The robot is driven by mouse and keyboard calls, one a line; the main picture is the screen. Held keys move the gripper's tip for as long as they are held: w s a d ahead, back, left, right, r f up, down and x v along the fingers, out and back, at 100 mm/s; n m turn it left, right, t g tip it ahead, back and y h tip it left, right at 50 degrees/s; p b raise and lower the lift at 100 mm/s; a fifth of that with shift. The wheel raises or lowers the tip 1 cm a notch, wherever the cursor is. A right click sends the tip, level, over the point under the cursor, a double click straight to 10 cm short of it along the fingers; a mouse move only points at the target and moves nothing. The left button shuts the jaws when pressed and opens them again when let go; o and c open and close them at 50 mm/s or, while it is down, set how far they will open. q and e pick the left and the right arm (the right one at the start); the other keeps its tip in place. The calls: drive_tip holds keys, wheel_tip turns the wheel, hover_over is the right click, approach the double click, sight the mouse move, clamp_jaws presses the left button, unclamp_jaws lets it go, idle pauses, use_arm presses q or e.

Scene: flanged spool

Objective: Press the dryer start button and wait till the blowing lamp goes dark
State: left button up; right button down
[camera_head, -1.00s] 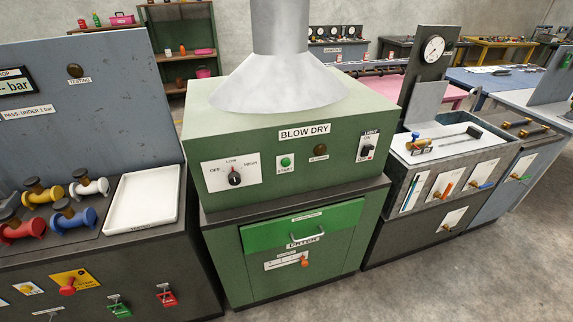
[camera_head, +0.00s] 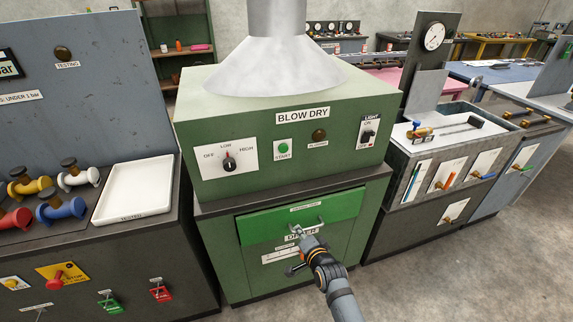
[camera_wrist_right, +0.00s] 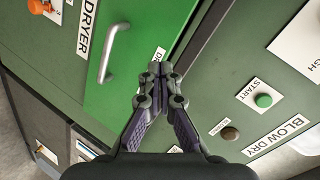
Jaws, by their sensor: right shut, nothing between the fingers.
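The green start button (camera_head: 283,145) sits on the front panel of the green dryer (camera_head: 250,185), on a white plate marked START. It also shows in the right wrist view (camera_wrist_right: 263,100). The blowing lamp (camera_head: 319,135) is right of it, round and dark brown, looking unlit; in the right wrist view it is below the button (camera_wrist_right: 230,133). My right gripper (camera_head: 299,231) is shut and empty, in front of the green drawer, below the button and apart from it. Its closed fingertips (camera_wrist_right: 160,70) show in the right wrist view. My left gripper is not in view.
A LOW/HIGH knob (camera_head: 229,163) is left of the button and a light switch (camera_head: 369,133) right. The drawer handle (camera_head: 308,224) is close to my right gripper. A white tray (camera_head: 134,190) and coloured valve fittings (camera_head: 60,208) are at the left.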

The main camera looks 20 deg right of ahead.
sight(284, 149)
wheel_tip(284, 149, up, 20)
drive_tip(key=w+m+t+b, duration=0.1)
drive_tip(key=m+t, duration=0.3)
drive_tip(key=m, duration=0.1)
drive_tip(key=shift+r, duration=0.2)
drive_tip(key=shift+w+d, duration=0.1)
drive_tip(key=shift+w, duration=0.05)
drive_tip(key=w+p, duration=0.1)
drive_tip(key=w, duration=1.1)
drive_tip(key=shift+w+a+p, duration=0.2)
drive_tip(key=shift+w+p, duration=0.2)
drive_tip(key=shift+w, duration=0.55)
